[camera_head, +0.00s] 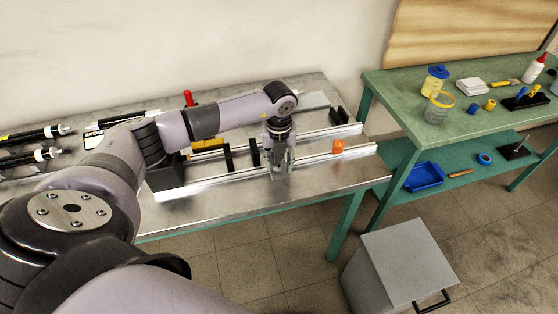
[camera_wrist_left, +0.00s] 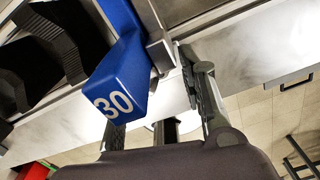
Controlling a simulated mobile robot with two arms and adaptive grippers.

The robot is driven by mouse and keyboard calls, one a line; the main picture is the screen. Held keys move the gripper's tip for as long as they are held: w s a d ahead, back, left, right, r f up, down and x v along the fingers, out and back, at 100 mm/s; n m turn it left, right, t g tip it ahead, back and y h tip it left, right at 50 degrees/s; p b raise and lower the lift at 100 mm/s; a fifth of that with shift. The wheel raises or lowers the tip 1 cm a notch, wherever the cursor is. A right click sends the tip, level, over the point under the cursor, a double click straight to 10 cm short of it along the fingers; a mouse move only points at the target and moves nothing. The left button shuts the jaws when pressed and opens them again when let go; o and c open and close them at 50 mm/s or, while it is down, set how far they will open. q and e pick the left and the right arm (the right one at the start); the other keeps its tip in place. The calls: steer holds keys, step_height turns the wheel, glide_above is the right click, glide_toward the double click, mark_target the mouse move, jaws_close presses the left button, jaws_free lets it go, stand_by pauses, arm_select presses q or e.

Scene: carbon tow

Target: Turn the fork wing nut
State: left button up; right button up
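My left gripper (camera_head: 281,170) points down over the front rail (camera_head: 235,182) of the metal bench, near its middle. In the left wrist view the gripper (camera_wrist_left: 160,105) has its two fingers apart, with the blue block marked 30 (camera_wrist_left: 125,75) in front of and partly over the left finger. A small metal piece (camera_wrist_left: 161,55) sits beside the block, near the right finger. I cannot make out the fork wing nut for certain; the block and fingers may hide it. I see no contact clearly. My right gripper is not in view.
Black uprights (camera_head: 255,153) stand left of the gripper, and an orange piece (camera_head: 338,146) sits on the rail to the right. A green bench (camera_head: 400,80) with jars and tools stands at right. A grey cabinet (camera_head: 400,260) stands on the floor below.

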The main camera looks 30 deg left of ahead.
arm_select(q)
steer(key=shift+f, duration=0.1)
steer(key=shift+c, duration=0.2)
jaws_close()
stand_by(0.4)
